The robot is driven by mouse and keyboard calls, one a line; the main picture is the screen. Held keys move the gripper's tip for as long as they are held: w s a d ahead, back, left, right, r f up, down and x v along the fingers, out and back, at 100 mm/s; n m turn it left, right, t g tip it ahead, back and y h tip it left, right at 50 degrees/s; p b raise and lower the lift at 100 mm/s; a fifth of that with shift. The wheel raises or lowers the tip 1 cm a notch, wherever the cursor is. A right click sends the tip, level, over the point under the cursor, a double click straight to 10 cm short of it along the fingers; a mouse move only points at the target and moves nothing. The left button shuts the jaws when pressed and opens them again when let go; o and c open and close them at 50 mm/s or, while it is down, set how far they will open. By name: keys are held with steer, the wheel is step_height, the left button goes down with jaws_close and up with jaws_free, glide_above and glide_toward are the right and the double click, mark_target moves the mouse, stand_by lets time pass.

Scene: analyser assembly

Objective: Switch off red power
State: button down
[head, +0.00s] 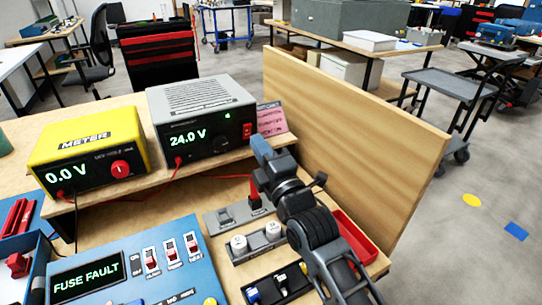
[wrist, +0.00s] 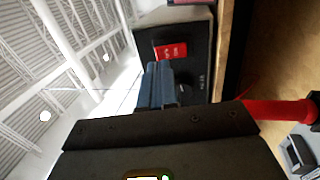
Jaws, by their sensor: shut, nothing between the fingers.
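The grey power supply (head: 190,107) stands on the bench shelf and its display reads 24.0 V. Its red power switch (head: 247,130) is at the right end of the front panel. My gripper (head: 259,144) is shut and empty, its blue fingertips just right of and in front of the switch. In the wrist view, the red switch (wrist: 171,51) shows just beyond the tips of my gripper (wrist: 158,66) on the dark panel. I cannot tell whether the tips touch it. The fingers hide part of the panel.
A yellow meter (head: 88,147) reading 0.0 V stands left of the supply. A blue panel (head: 130,262) shows FUSE FAULT and has several toggles. A wooden partition (head: 345,140) rises right of my arm. A pink card (head: 271,119) stands behind the switch end.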

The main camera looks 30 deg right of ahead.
mark_target(248, 127)
steer(key=shift+x, duration=1.7)
steer(key=shift+p, duration=0.3)
steer(key=p, duration=0.1)
steer(key=r+p, duration=0.1)
steer(key=shift+w+g+p, duration=0.25)
steer(key=shift+g+p, duration=0.1)
steer(key=shift+g, duration=0.05)
steer(key=shift+f, duration=0.4)
